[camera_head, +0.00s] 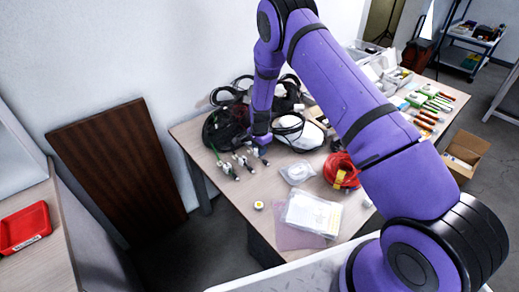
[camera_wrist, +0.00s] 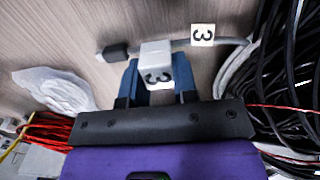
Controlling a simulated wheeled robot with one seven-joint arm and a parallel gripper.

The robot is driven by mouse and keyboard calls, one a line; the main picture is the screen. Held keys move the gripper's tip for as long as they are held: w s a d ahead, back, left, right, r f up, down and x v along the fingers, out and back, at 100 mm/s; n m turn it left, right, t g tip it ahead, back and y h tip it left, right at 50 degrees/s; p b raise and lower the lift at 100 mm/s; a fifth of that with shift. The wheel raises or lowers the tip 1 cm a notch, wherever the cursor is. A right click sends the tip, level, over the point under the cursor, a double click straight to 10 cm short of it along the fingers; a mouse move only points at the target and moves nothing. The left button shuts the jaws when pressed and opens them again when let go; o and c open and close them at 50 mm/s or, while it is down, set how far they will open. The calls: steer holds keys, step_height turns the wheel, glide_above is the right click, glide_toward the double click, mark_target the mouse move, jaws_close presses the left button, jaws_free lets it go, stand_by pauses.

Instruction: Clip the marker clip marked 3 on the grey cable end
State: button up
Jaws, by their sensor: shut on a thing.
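In the wrist view my gripper (camera_wrist: 156,80) is shut on a small white marker clip (camera_wrist: 156,62) with a black 3 on it. The grey cable end (camera_wrist: 180,46) runs across just beyond the fingertips, with a dark tip (camera_wrist: 115,52) at its left. The clip overlaps the cable in the picture; I cannot tell whether it grips it. A white label with a 3 (camera_wrist: 202,34) sits at the cable to the right of the clip. In the head view my gripper (camera_head: 261,139) is low over the table by several cable ends; the clip is too small to make out there.
Black cable coils (camera_head: 226,128) lie close by, also at the right of the wrist view. A red cable coil (camera_head: 342,170), a clear bag (camera_head: 297,172) and a flat plastic packet (camera_head: 312,213) lie nearer the front. The table's front left (camera_head: 225,190) is clear.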

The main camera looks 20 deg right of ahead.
steer(key=shift+f, duration=0.6)
stand_by(0.6)
steer(key=o, duration=1)
steer(key=shift+f, duration=0.1)
steer(key=shift+c, duration=0.2)
steer(key=shift+s, duration=0.1)
steer(key=shift+r, duration=3.1)
